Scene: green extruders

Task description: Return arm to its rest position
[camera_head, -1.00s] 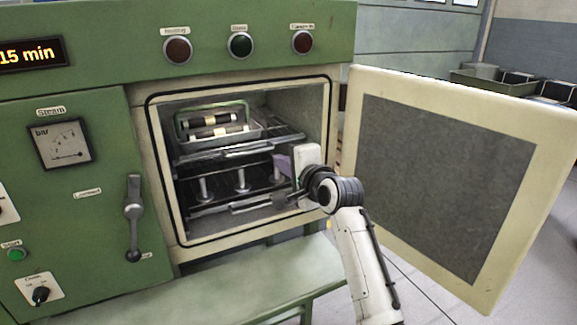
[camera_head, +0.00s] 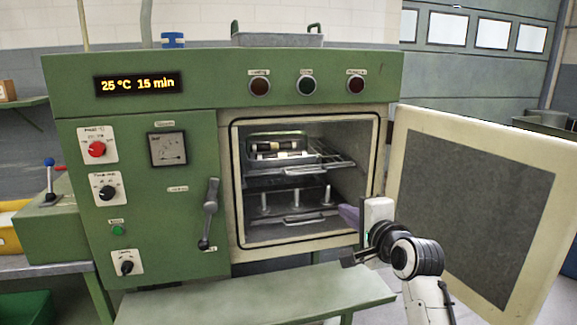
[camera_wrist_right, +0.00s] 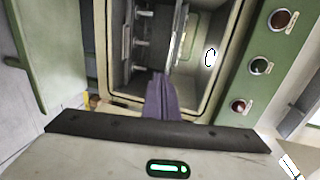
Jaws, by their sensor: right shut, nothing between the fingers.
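My right arm (camera_head: 425,285) comes in from the lower right in the head view. Its gripper (camera_head: 348,213), with purple fingers, is at the right side of the oven's open front. The fingers are shut and empty, and they also show in the right wrist view (camera_wrist_right: 161,98), pointing toward the chamber opening. A metal tray (camera_head: 312,165) with dark and pale cylindrical parts (camera_head: 277,149) sits on the upper rack in the chamber. My left gripper is not in view.
The green oven (camera_head: 140,215) has its thick door (camera_head: 465,205) swung open to the right of my arm. A green bench (camera_head: 260,295) runs below the chamber. A lever handle (camera_head: 210,212) sticks out left of the opening. Another tray (camera_head: 278,39) is on top of the oven.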

